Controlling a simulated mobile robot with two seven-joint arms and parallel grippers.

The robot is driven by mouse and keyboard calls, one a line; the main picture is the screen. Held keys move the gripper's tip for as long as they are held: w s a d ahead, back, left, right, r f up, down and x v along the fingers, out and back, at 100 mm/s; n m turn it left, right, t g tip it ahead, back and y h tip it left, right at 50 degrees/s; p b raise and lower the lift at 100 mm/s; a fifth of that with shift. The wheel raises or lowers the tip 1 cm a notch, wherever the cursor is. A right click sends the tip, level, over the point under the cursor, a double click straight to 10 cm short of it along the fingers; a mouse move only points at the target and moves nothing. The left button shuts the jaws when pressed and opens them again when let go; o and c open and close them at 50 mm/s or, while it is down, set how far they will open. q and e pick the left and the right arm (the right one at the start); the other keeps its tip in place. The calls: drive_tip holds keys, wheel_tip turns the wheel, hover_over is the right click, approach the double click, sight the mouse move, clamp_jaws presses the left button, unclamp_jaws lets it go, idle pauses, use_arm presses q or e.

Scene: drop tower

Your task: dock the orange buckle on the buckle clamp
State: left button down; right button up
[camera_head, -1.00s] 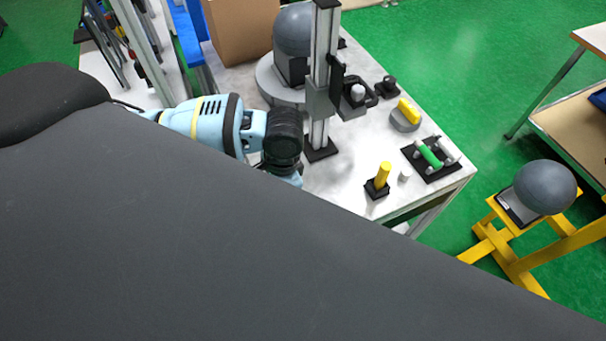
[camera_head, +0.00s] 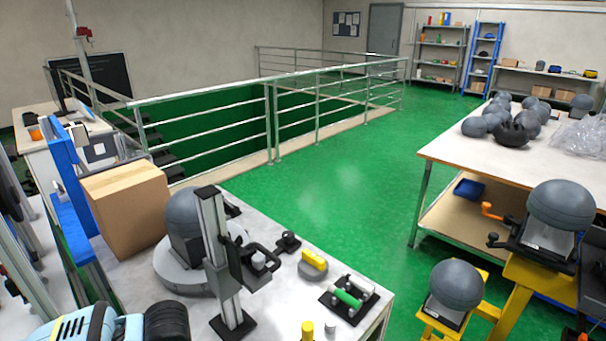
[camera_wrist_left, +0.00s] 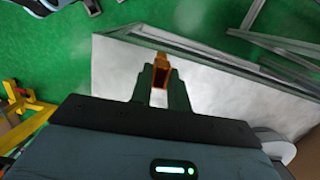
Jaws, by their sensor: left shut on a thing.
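The orange buckle (camera_wrist_left: 161,72) shows in the left wrist view, between the fingertips of my left gripper (camera_wrist_left: 161,85). The gripper is shut on it, and the fingers hide part of its sides. Pale table surface shows behind and below it. In the head view only my blue left arm shows at the bottom left; its gripper and the buckle are out of that view. I cannot tell for sure which fixture is the buckle clamp; a small black fixture (camera_head: 288,242) stands on the table behind the column. My right gripper is in neither view.
The grey worktable (camera_head: 285,312) carries an upright metal column (camera_head: 216,255), a grey ball on a round base (camera_head: 183,280), a cardboard box (camera_head: 125,205), a yellow-topped grey piece (camera_head: 313,262) and a green roller fixture (camera_head: 348,298). Yellow stands with grey balls are at the right.

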use_arm(q)
drive_tip(key=w+d+r+n, duration=0.1)
drive_tip(key=w+r+n, duration=0.1)
drive_tip(key=r, duration=0.4)
drive_tip(key=w+d+r+n, duration=0.2)
drive_tip(key=r+n, duration=0.2)
drive_tip(key=r, duration=0.3)
drive_tip(key=shift+w+d+r+n+h, duration=0.2)
drive_tip(key=shift+w+d+n+h, duration=0.1)
drive_tip(key=shift+n+h, duration=0.1)
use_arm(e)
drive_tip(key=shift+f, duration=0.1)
use_arm(q)
drive_tip(key=shift+s, duration=0.1)
drive_tip(key=shift+f, duration=0.1)
idle(0.9)
